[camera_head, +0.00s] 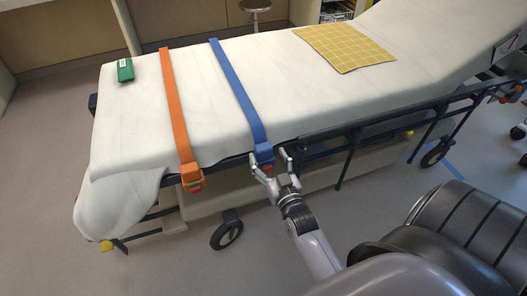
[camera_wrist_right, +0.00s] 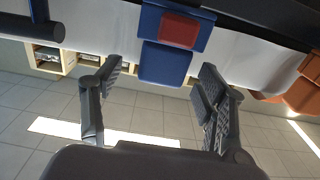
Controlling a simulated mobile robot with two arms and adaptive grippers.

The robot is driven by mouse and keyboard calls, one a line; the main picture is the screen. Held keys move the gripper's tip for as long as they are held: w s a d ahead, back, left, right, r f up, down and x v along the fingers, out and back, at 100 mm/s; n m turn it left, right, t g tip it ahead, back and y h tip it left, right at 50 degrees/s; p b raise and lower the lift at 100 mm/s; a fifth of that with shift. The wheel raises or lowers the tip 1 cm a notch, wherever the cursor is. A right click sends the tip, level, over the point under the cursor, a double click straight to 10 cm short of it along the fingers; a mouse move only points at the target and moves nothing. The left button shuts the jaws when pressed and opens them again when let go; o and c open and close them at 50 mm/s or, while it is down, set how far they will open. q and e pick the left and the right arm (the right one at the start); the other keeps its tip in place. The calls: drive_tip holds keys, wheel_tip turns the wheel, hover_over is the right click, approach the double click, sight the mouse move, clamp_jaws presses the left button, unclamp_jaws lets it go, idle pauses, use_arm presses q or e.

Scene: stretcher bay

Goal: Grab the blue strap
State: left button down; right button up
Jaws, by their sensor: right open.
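The blue strap (camera_head: 237,86) lies across the white stretcher sheet, and its near end hangs over the near edge with a buckle that has a red button. My right gripper (camera_head: 269,167) is open at that hanging end. In the right wrist view, the blue strap end (camera_wrist_right: 166,62) with its red button shows ahead, between the open fingers (camera_wrist_right: 158,88) in the picture. No finger is seen closed on it, and I cannot tell whether one touches it. My left gripper is not in view.
An orange strap (camera_head: 175,107) lies left of the blue one. A green box (camera_head: 125,70) and a yellow checked cloth (camera_head: 344,46) rest on the sheet. A dark side rail (camera_head: 376,124) runs right of my right gripper. A stool (camera_head: 255,5) stands behind.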

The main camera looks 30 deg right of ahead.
sight(266, 155)
drive_tip(key=x, duration=0.4)
drive_tip(key=shift+a+f, duration=0.1)
drive_tip(key=shift+a, duration=0.05)
drive_tip(key=shift+s, duration=0.1)
drive_tip(key=shift+c, duration=0.6)
drive_tip(key=c, duration=1.1)
drive_tip(key=shift+c, duration=0.2)
